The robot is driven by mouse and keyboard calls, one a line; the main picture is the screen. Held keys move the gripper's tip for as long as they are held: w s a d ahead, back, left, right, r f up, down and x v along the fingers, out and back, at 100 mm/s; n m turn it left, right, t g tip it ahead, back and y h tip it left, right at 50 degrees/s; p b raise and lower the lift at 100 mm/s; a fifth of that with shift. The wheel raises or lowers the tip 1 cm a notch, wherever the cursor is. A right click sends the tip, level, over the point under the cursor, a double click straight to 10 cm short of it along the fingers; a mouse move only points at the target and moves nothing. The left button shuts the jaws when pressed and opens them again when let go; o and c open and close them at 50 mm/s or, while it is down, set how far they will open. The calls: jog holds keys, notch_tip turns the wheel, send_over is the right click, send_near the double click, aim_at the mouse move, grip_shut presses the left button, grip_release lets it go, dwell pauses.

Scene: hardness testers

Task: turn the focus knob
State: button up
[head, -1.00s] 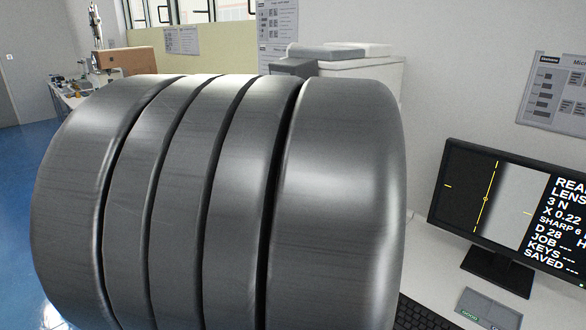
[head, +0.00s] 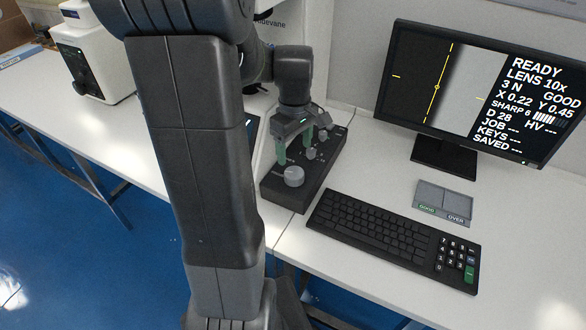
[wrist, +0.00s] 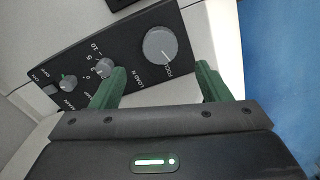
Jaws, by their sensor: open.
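The focus knob (wrist: 160,43) is a large round grey knob on the black control panel (wrist: 85,52), with its label partly visible beside it. It also shows in the head view (head: 293,176) at the panel's near end. My gripper (wrist: 160,72) is open and empty, with its two green fingers spread apart. In the wrist view the knob lies just past the fingertips, between their lines. In the head view my gripper (head: 294,148) hangs over the panel, behind the knob. I cannot tell its height above the panel.
A smaller load knob (wrist: 104,68) and switches sit farther along the panel. A keyboard (head: 385,232), a GOOD/OVER pad (head: 443,200) and a monitor (head: 470,90) reading READY, SHARP 6 stand to the right.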

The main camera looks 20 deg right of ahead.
aim_at(294, 172)
notch_tip(294, 172, down, 9)
jog(key=shift+r, duration=0.1)
dwell(0.3)
jog(key=c, duration=1)
